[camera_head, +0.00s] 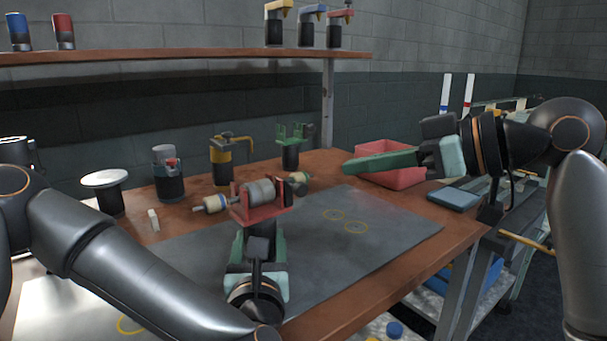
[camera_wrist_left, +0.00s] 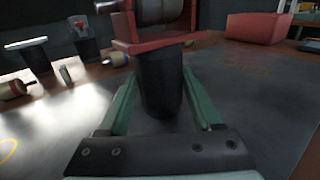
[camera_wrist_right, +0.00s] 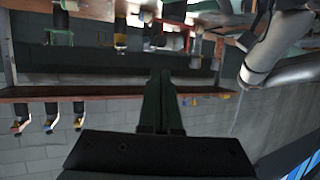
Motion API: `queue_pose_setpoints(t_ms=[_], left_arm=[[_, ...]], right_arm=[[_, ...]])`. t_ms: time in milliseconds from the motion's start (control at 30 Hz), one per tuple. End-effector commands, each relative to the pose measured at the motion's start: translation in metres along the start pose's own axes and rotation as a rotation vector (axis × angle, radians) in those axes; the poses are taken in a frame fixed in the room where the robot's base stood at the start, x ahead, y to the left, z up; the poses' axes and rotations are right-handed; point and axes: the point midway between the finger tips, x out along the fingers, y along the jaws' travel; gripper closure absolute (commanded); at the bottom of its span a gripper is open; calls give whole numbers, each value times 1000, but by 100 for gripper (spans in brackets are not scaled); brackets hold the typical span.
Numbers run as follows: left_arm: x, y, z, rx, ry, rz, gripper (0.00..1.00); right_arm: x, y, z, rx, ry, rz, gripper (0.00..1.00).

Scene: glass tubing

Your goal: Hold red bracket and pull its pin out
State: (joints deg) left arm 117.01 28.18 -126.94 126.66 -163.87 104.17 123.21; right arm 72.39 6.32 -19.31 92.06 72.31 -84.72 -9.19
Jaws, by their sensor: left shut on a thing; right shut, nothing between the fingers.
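The red bracket (camera_head: 265,212) stands upright over the mat on a black round base (camera_wrist_left: 162,92), with a grey roller (camera_head: 262,191) between its side plates. It also shows at the top of the left wrist view (camera_wrist_left: 150,46). My left gripper (camera_head: 260,236) is shut on the black base, one green finger on each side. I cannot make out the pin clearly; the roller and side plates hide most of it. My right gripper (camera_head: 350,167) is shut and empty, up to the right of the bracket, in front of the pink bin.
A cream roller with a blue end (camera_head: 210,203) is left of the bracket, another (camera_head: 298,178) behind right. Yellow (camera_head: 221,160) and green (camera_head: 290,150) bracket stands are behind. A pink bin (camera_head: 395,178) and blue box (camera_head: 455,199) stand right. The grey mat (camera_head: 390,235) is clear right.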

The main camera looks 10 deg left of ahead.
Motion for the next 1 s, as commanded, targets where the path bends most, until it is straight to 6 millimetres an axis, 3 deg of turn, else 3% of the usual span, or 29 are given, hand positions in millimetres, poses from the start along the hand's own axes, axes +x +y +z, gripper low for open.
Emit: queue_pose_setpoints(t_ms=[433,800,1000], left_arm=[[0,0,-1,1,2,-1,100],[0,0,-1,1,2,-1,100],[0,0,-1,1,2,-1,100]], right_arm=[[8,-1,0,1,0,-4,100],[72,-1,0,3,0,-5,100],[95,0,0,1,0,-2,100]])
